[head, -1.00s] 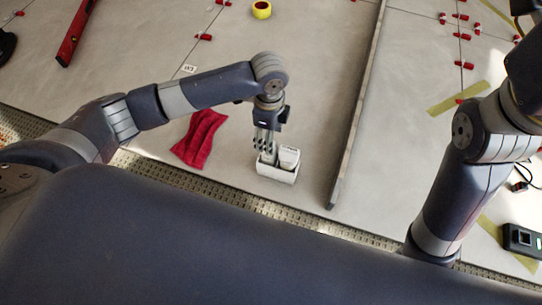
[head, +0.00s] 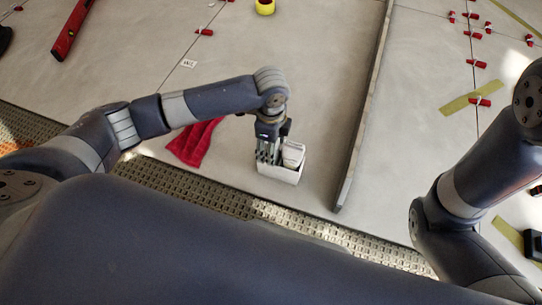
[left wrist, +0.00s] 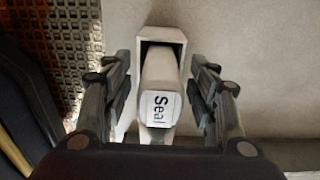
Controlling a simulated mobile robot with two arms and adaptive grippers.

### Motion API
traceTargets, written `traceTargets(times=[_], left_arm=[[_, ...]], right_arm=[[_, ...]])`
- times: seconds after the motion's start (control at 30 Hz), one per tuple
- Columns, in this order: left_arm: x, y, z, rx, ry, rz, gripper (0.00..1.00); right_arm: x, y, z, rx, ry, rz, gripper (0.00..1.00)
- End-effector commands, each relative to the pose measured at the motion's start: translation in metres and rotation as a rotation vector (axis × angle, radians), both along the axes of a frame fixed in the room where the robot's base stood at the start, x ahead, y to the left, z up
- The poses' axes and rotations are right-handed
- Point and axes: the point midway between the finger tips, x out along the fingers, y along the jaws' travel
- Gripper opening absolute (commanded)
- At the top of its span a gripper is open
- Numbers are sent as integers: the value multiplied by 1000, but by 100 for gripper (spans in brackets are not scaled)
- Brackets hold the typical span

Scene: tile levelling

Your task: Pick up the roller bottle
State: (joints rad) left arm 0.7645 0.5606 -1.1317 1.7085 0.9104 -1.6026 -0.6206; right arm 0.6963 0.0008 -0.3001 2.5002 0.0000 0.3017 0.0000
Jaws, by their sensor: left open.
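The roller bottle (head: 293,152) is white and stands in a small white open-topped box (head: 284,174) on the floor. In the left wrist view, the bottle (left wrist: 160,75) carries a label reading "Seal", and the box rim (left wrist: 164,34) shows behind it. My left gripper (head: 268,158) points down at the box. In the left wrist view, its open fingers (left wrist: 163,95) lie on either side of the bottle, with gaps between them and it. The bottle's lower part is hidden.
A red cloth (head: 194,143) lies left of the box. A long straight bar (head: 364,115) lies to the right. A perforated metal strip (head: 215,198) runs along the near side. A yellow tape roll (head: 265,7) and a red level (head: 72,30) are farther back.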

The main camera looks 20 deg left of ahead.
Motion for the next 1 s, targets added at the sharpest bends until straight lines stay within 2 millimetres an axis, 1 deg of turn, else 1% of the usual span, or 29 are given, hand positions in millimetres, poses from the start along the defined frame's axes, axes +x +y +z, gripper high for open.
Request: traceTargets(times=[0.03,0.07,0.33,0.37,0.4,0.47,0.5,0.53,0.57,0.87,1.0], left_arm=[[0,0,-5,0,-1,0,53],[0,0,-5,0,-1,0,53],[0,0,-5,0,0,0,53],[0,0,-5,0,0,0,49],[0,0,-5,0,0,0,40],[0,0,-5,0,0,0,26],[0,0,-5,0,0,0,17],[0,0,-5,0,0,0,10],[0,0,-5,0,0,0,7],[0,0,-4,-1,-1,0,7],[0,0,0,-1,-1,-1,7]], right_arm=[[-1,0,-4,0,-2,0,40],[-1,0,-4,0,-2,0,40],[-1,0,-3,0,-3,0,40],[-1,0,-3,0,-3,0,40],[-1,0,-3,0,-3,0,40],[-1,0,-3,0,-3,0,40],[-1,0,-3,0,-3,0,40],[-1,0,-3,0,-3,0,40],[-1,0,-3,0,-3,0,40],[-1,0,-3,0,-4,0,40],[-1,0,1,0,-4,0,40]])
